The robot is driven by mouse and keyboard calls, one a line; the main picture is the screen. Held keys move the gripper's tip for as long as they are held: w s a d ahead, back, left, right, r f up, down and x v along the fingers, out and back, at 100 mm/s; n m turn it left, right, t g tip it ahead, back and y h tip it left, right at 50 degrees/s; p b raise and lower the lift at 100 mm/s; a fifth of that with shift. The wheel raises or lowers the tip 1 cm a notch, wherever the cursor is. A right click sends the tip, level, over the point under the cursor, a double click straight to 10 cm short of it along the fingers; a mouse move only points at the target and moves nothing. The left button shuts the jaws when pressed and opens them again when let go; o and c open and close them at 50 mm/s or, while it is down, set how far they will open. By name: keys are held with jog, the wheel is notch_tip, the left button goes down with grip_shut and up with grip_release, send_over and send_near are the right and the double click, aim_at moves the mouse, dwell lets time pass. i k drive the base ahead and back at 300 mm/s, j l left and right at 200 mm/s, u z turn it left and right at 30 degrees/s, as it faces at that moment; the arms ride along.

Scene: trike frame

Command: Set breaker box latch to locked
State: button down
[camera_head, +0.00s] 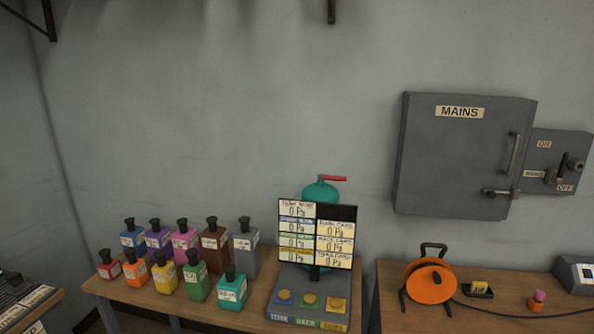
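The breaker box (445,160) is a grey metal cabinet with a "MAINS" label, fixed to the wall at the right of the head view. Its door looks closed. A vertical bar handle (514,153) is on the door's right side. Below the handle, a latch (498,193) with a metallic lever lies roughly horizontal at the door's lower right. The latch is too small to tell whether it is locked. My gripper is not in view.
A switch box (558,162) with ON and OFF labels adjoins the breaker box's right side. Below, a wooden table (395,318) holds an orange cable reel (430,282). Another table (135,294) at left holds several coloured bottles and a label display (316,232).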

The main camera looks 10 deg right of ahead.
aim_at(491, 194)
jog(key=z, duration=1.25)
